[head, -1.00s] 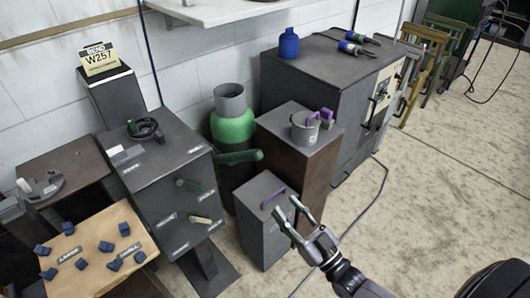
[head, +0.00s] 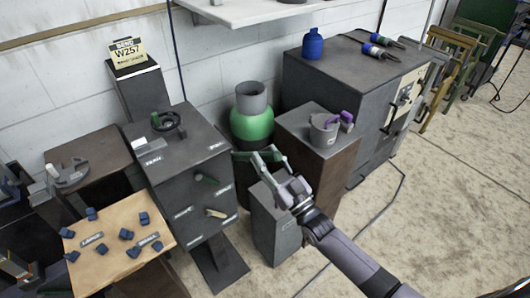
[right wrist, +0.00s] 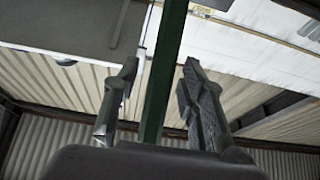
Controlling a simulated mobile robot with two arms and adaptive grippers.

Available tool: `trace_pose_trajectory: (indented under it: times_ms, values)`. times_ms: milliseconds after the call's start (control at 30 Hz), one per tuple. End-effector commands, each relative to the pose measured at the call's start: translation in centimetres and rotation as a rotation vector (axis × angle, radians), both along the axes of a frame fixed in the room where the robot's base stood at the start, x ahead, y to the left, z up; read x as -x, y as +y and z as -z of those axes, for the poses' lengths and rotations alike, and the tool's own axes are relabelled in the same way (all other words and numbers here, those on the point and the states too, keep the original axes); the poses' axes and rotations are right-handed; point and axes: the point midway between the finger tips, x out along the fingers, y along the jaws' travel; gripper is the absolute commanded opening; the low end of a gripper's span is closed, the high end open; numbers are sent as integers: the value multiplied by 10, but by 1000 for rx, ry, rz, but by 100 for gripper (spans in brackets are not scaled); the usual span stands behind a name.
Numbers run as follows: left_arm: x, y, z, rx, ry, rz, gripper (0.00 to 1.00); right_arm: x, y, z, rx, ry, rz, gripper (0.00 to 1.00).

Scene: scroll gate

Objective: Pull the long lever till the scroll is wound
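The long lever (head: 243,156) is a dark green bar. It sticks out to the right from the grey labelled cabinet (head: 190,155), in front of the green-shouldered cylinder. My right gripper (head: 268,163) is at the lever's outer end in the head view. In the right wrist view, the green bar (right wrist: 163,75) runs between the two fingers of my right gripper (right wrist: 158,80), with gaps visible on both sides. The fingers are open and not closed on it. I cannot make out a scroll. My left gripper is not in view.
A short green handle (head: 206,179) and a yellowish handle (head: 216,213) sit on the cabinet front. The cylinder (head: 252,124) stands behind the lever. A grey box (head: 272,222) stands below my gripper. A pedestal (head: 318,160) holds a pot (head: 323,130).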

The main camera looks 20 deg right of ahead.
Motion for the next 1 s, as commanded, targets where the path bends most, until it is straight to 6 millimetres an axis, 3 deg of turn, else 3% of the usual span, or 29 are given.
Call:
trace_pose_trajectory:
  times_ms: [133, 433, 1000]
  values:
    - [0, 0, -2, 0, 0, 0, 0, -10, 4, -4, 0, 1, 0, 38]
    - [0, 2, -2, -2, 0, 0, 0, -11, 4, -5, 0, 1, 0, 38]
    - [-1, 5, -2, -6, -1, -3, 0, -11, 4, -5, 1, 1, 0, 1]
